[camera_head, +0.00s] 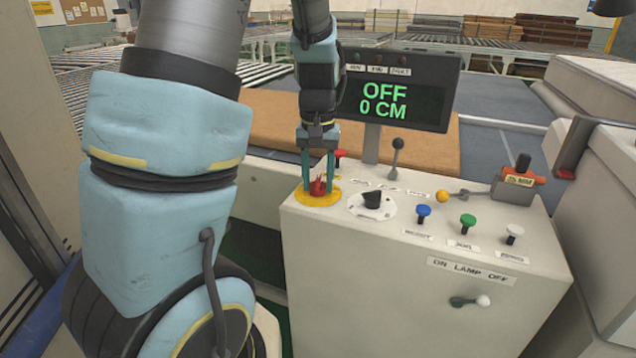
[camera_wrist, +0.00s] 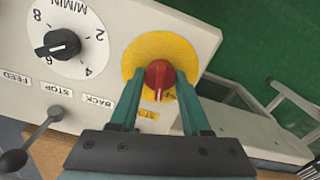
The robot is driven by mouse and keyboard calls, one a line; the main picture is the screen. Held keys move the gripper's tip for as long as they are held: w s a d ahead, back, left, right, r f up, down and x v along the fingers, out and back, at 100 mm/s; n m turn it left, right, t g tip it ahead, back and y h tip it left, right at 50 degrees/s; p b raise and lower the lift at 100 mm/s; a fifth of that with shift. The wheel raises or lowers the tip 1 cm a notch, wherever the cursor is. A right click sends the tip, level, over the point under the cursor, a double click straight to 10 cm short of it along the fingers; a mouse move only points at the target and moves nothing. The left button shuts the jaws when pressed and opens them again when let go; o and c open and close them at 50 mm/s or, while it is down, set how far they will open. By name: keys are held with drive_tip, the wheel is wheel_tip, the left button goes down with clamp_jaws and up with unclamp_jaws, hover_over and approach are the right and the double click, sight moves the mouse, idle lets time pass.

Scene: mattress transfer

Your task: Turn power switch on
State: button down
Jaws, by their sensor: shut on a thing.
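The power switch is a red rotary knob (camera_head: 318,187) on a round yellow plate (camera_head: 318,199) at the left end of the control panel's top. My gripper (camera_head: 318,180) points down over it, with its two teal fingers on either side of the red knob. In the wrist view the red knob (camera_wrist: 159,76) sits between the fingertips, and a white line on it runs toward the wrist. My gripper (camera_wrist: 160,88) is shut on the knob. The display (camera_head: 395,90) reads OFF and 0 CM.
A black dial (camera_head: 372,199) stands just right of the knob.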

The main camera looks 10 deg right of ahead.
sight(318, 179)
drive_tip(key=m+b, duration=0.1)
drive_tip(key=m, duration=1)
drive_tip(key=shift+m, duration=0.6)
drive_tip(key=shift+c, duration=1.8)
unclamp_jaws()
wheel_tip(318, 179, up, 11)
drive_tip(key=shift+b, duration=0.35)
